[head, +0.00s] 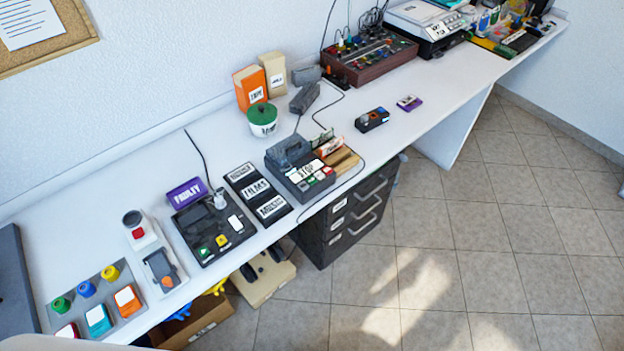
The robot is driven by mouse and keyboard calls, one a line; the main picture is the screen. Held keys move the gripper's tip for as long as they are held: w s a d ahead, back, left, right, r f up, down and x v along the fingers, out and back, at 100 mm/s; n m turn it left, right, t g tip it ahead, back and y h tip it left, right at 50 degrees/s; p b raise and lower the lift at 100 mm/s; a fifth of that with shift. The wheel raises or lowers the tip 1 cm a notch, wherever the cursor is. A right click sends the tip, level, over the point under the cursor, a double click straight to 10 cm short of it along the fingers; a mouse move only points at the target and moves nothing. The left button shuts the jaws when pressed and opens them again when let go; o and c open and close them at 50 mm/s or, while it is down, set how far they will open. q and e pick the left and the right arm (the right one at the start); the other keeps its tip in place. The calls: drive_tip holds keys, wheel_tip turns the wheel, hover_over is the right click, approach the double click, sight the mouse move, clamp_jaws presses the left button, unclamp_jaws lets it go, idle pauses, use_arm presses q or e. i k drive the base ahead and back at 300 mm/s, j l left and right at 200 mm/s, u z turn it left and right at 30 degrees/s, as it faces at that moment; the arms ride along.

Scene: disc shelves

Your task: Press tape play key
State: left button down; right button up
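A dark grey device (284,170) with a raised block on its back half stands on the white bench near the middle; it looks like the tape player. White labelled keys and small green and red keys (318,178) line its front; their lettering is too small to read surely. To its left, a black panel (227,243) has a green key (205,252) with a pale mark, a yellow key (222,241) and a white key (235,222). I cannot tell which key is the tape play key. Neither of my grippers is in view.
A purple block (186,193) reading "FAULTY" stands behind the black panel. A labelled black rack (258,193) fills the space between the two devices. A grey button board (97,302) is at the near left. Black drawers (345,215) stand under the bench; tiled floor (480,230) is clear.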

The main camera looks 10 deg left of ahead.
sight(311, 181)
drive_tip(key=i+l+u, duration=0.2)
drive_tip(key=l, duration=0.15)
drive_tip(key=i+l+u, duration=0.2)
drive_tip(key=l, duration=0.15)
drive_tip(key=l+u, duration=0.2)
drive_tip(key=l, duration=0.2)
drive_tip(key=i+l+u, duration=0.2)
drive_tip(key=l, duration=0.2)
drive_tip(key=l+u, duration=0.2)
drive_tip(key=l, duration=0.25)
